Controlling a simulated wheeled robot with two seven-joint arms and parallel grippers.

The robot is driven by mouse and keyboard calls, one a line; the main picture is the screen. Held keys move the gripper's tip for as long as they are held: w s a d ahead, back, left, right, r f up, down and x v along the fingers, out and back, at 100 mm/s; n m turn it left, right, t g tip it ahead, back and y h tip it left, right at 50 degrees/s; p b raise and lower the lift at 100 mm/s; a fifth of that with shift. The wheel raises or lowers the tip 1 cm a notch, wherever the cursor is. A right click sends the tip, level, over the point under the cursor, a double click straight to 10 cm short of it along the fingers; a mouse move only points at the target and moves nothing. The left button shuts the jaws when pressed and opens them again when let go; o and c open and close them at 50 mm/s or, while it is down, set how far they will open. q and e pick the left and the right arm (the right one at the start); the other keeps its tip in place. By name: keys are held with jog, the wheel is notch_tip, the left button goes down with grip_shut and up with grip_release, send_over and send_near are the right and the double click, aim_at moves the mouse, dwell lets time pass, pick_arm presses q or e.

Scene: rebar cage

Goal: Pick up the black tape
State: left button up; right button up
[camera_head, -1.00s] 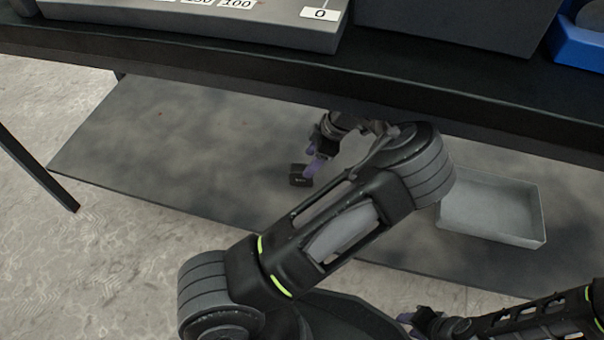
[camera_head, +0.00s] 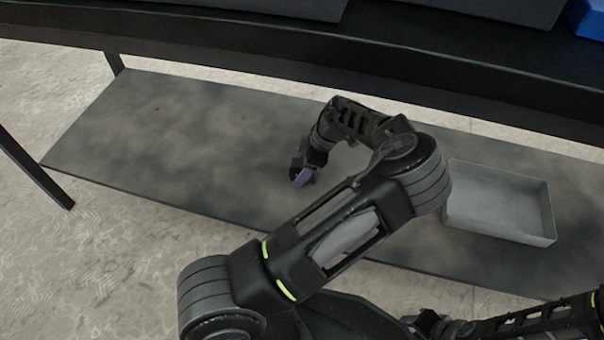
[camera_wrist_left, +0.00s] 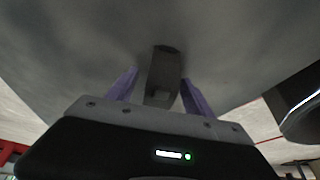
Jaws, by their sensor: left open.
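In the left wrist view the black tape (camera_wrist_left: 163,75) is a dark roll on the grey lower shelf, between the two purple fingers of my left gripper (camera_wrist_left: 159,92). The fingers are apart, with a gap on each side of the tape. In the head view my left gripper (camera_head: 302,175) is low over the lower shelf, and the tape is mostly hidden by it. My right gripper (camera_head: 420,325) shows only in part at the bottom edge; its fingers are too small and cut off to judge.
A grey open tray (camera_head: 500,205) sits on the lower shelf (camera_head: 170,150) to the right of my left arm. The dark upper table edge (camera_head: 300,60) runs above the shelf. A table leg (camera_head: 35,170) stands at the left. The shelf's left part is clear.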

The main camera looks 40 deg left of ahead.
dwell(0.6)
pick_arm(q)
grip_shut()
dwell(0.5)
